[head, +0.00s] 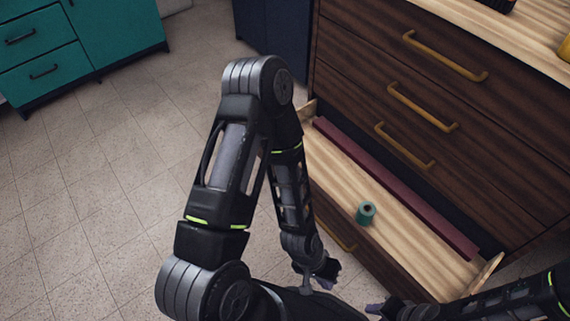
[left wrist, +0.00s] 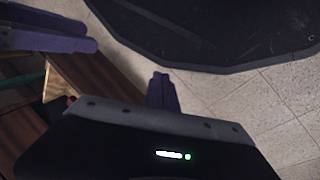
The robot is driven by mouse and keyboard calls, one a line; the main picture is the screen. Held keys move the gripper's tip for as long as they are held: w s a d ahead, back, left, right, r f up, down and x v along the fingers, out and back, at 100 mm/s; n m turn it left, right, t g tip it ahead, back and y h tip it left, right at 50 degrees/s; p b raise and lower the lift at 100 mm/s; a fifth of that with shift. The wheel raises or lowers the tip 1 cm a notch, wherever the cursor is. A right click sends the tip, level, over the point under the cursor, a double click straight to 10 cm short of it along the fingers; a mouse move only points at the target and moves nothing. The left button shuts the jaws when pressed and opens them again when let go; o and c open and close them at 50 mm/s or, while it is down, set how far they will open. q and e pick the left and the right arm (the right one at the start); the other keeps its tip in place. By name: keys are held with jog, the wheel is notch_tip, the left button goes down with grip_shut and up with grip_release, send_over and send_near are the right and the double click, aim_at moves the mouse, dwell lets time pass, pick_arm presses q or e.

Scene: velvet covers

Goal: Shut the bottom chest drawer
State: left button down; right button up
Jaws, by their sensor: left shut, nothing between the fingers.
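The dark wooden chest (head: 450,130) stands at the right in the head view. Its bottom drawer (head: 345,185) is pulled out, with a pale wooden inside. The drawer's brown front with a yellow handle (head: 335,232) is partly hidden by my left arm. My left gripper (head: 324,281) is low beside the drawer front, shut and empty. Its purple fingertips also show together in the left wrist view (left wrist: 163,92). I cannot tell whether it touches the front. My right gripper (head: 384,309) shows partly at the bottom edge; its opening is unclear.
A green spool-like piece (head: 366,213) and a long maroon bar (head: 395,188) are in the open drawer. The upper drawers, with yellow handles, look shut. A teal cabinet (head: 80,45) stands at the far left. The tiled floor (head: 90,190) on the left is clear.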

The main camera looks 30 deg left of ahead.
pick_arm(q)
jog(key=w+a+r+n+t+b, duration=0.1)
jog(key=w+a+n, duration=0.4)
jog(key=a+n, duration=0.5)
jog(key=w+a+r+n+t+y+b, duration=0.1)
jog(key=w+a+n+t, duration=0.3)
jog(key=a+n, duration=0.6)
jog(key=w+a+r+n+t+b, duration=0.1)
jog(key=w+a+n, duration=0.6)
jog(key=a, duration=0.8)
jog(key=r+n+t, duration=0.1)
jog(key=n, duration=0.2)
jog(key=shift+w+a+r+n+t+y, duration=0.25)
jog(key=shift+w+r+n+t+y, duration=0.05)
jog(key=shift+t, duration=0.1)
jog(key=shift+d+f, duration=0.1)
jog(key=shift+f, duration=0.05)
